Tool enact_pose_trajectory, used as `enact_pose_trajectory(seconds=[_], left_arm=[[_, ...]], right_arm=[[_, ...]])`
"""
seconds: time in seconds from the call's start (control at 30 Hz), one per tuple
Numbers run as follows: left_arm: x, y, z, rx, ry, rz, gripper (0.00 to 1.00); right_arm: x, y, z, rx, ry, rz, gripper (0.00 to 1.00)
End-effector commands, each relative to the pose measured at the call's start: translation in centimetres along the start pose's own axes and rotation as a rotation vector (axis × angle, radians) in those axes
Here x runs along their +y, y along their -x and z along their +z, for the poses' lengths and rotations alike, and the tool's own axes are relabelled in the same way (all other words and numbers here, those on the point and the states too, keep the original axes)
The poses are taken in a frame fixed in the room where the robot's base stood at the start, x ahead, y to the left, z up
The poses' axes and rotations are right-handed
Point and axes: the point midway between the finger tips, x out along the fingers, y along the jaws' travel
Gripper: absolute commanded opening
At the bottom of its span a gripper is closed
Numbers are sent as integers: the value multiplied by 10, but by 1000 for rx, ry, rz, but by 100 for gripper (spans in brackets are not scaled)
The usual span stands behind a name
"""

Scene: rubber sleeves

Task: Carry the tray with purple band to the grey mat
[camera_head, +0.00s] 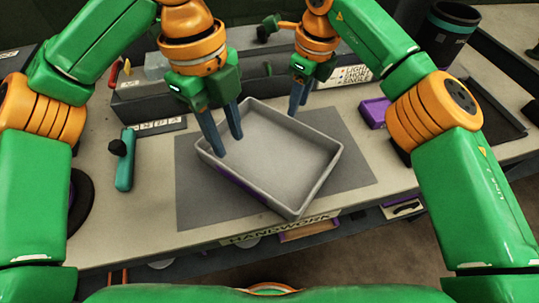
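The grey tray (285,160) is empty and sits turned at an angle over the grey mat (198,205). Its purple band (240,188) shows on the front-left wall. Its near corner overlaps the mat's front edge in the picture; I cannot tell whether all its base touches the mat. My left gripper (228,145) is open, with its fingers apart over the tray's left part; contact with the wall is unclear. My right gripper (298,108) is just beyond the far-right wall, its fingers slightly apart with nothing seen between them.
A teal-handled tool (125,165) lies left of the mat. A purple box (375,112) lies to its right, near my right arm. A dark raised shelf (145,100) runs along the back. A dark bin (445,30) stands at the back right. The counter's front edge is close to the tray.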

Motion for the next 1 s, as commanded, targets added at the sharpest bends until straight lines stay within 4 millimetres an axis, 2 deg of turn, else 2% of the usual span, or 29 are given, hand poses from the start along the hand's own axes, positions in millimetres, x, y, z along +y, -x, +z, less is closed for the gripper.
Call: enact_pose_trajectory(seconds=[0.1, 0.23, 0.4, 0.8, 0.87, 1.0], left_arm=[[0, 0, 0, 0, 0, 0, 37], [0, 0, 0, 0, 0, 0, 37], [0, 0, 0, 0, 0, 0, 37], [0, 1, 0, 0, 0, 0, 37], [0, 9, -1, 0, 0, -1, 37], [0, 46, -6, 0, 0, -1, 37]], right_arm=[[0, 34, 1, -3, -3, -3, 37], [0, 52, 0, -1, -3, 0, 37], [0, 59, 0, -1, 0, 1, 37], [0, 60, 0, -1, 0, 1, 37], [0, 68, 1, -1, 0, 0, 37], [0, 106, 5, -1, 0, 0, 37]])
